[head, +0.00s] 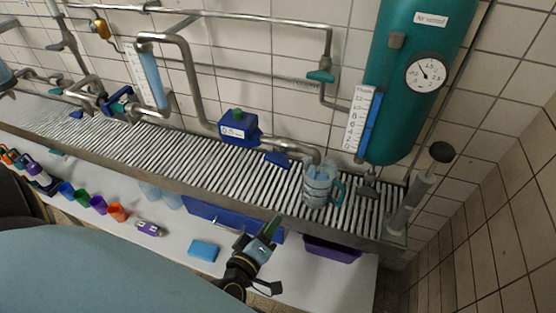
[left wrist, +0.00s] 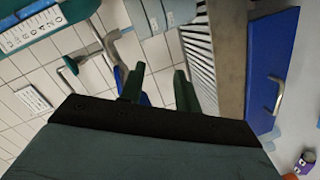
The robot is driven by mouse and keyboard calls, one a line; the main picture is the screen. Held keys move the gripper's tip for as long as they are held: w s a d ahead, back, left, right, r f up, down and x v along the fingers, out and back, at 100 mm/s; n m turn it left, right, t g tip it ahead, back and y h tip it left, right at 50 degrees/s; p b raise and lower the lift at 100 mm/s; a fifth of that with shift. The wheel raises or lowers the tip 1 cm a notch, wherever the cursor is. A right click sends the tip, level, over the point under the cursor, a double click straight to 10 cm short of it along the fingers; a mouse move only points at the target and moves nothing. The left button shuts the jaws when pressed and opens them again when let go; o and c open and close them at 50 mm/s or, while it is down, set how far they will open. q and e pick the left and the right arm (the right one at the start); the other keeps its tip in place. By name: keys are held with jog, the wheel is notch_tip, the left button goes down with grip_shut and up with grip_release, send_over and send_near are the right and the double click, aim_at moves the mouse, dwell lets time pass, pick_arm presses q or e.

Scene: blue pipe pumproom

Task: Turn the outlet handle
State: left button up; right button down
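A blue lever handle (head: 277,159) sits low on the pipe between the blue 0.5 meter (head: 238,127) and the clear jug (head: 320,186). No label marks it as the outlet handle. In the left wrist view a blue piece (left wrist: 139,79), probably this lever, shows partly behind one finger. My left gripper (head: 268,233) is in front of the grate, over the bench, apart from the lever. In the left wrist view its two green fingers (left wrist: 156,88) are spread, with no object held between them. My right gripper is not in view.
The jug stands on the slatted grate (head: 180,145) under the pipe end. A green tank (head: 410,85) with a gauge hangs at right. A blue drawer front (left wrist: 270,65), a purple tray (head: 332,250) and a blue sponge (head: 203,250) are near my left gripper.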

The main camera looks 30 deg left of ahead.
aim_at(277, 158)
pick_arm(q)
jog(key=a+r+n+t+y, duration=0.1)
jog(key=a+r+n+y, duration=0.25)
jog(key=r, duration=0.55)
jog(key=shift+n+t+h, duration=0.25)
jog(key=shift+t+h, duration=0.05)
jog(key=shift+h, duration=0.25)
jog(key=x, duration=0.6)
jog(key=p+x, duration=0.1)
jog(key=x, duration=0.6)
jog(key=shift+w+d+f, duration=0.1)
jog(key=shift+w+d, duration=0.05)
jog(key=shift+w, duration=0.2)
jog(key=shift+c, duration=0.2)
grip_shut()
